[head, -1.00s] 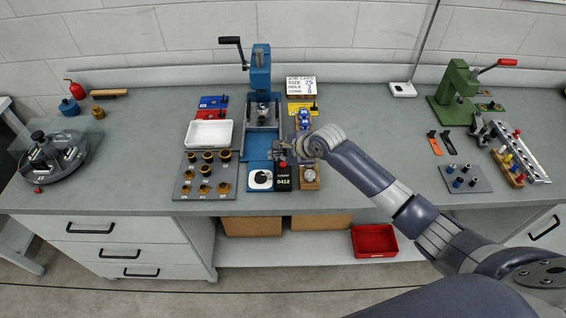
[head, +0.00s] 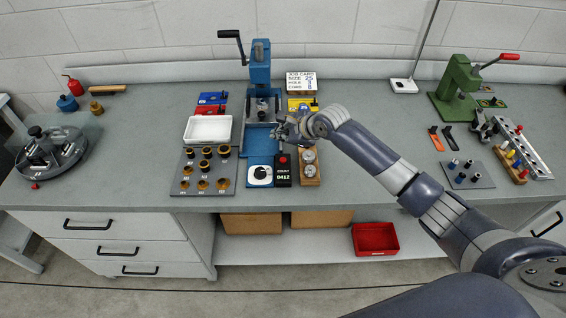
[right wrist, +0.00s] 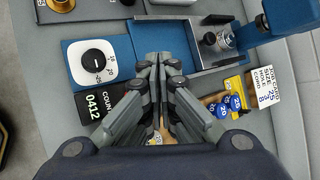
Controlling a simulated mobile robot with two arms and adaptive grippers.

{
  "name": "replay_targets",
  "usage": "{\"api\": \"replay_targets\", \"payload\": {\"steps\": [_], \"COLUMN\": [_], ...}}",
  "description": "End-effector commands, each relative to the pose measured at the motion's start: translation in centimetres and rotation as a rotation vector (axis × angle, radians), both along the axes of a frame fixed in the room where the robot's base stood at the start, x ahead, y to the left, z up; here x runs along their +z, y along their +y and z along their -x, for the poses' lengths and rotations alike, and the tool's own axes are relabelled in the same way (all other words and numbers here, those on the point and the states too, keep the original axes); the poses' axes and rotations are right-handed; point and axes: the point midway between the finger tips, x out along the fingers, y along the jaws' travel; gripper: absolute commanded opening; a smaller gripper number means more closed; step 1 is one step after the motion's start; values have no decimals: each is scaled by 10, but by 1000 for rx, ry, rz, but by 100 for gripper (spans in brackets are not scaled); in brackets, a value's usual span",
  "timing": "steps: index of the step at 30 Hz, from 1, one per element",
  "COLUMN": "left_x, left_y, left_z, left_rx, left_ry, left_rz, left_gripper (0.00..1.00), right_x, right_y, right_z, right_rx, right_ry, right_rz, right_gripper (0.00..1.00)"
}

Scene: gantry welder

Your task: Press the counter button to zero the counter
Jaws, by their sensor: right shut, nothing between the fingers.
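The counter (head: 283,174) is a small black box with a red button (head: 283,160) on its upper part, at the front of the blue press base. Its display reads 0412, and it also shows in the right wrist view (right wrist: 92,103), where my fingers hide the button. My right gripper (head: 279,134) is shut and empty, behind the counter and over the blue base, apart from the button in the head view. Its closed fingertips show in the right wrist view (right wrist: 158,60). My left gripper is not in view.
A white dial plate (head: 260,174) sits left of the counter, and a wooden block with two round gauges (head: 309,168) sits right. The blue press (head: 261,75) stands behind. A bushing tray (head: 205,172) and white bin (head: 208,129) are left.

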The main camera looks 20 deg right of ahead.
Motion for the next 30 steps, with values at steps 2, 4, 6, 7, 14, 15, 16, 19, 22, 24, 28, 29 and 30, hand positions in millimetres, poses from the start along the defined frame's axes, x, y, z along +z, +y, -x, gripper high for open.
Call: {"api": "replay_targets", "payload": {"steps": [2,4,6,7,14,15,16,19,22,24,28,29,30], "left_x": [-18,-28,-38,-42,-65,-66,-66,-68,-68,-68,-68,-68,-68], "left_y": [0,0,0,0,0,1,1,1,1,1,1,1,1], "left_z": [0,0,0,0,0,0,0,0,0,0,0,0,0], "left_rx": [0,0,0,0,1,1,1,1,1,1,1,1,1], "left_ry": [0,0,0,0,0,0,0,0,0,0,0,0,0], "left_rz": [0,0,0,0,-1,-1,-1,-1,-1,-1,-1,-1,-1], "left_gripper": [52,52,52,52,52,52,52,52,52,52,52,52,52], "right_x": [-15,-23,-31,-34,-55,-59,-62,-69,-72,-73,-72,-72,-72], "right_y": [-1,0,0,0,0,0,1,1,0,0,0,0,0], "right_z": [0,0,0,0,1,1,1,0,0,0,0,0,0], "right_rx": [2,1,0,1,0,0,0,0,1,1,1,1,1], "right_ry": [-1,0,-1,0,4,4,2,2,1,1,1,1,1], "right_rz": [3,2,2,2,-1,-1,-1,-1,0,1,1,1,1], "right_gripper": [0,0,0,0,0,0,0,0,0,0,0,0,0]}}
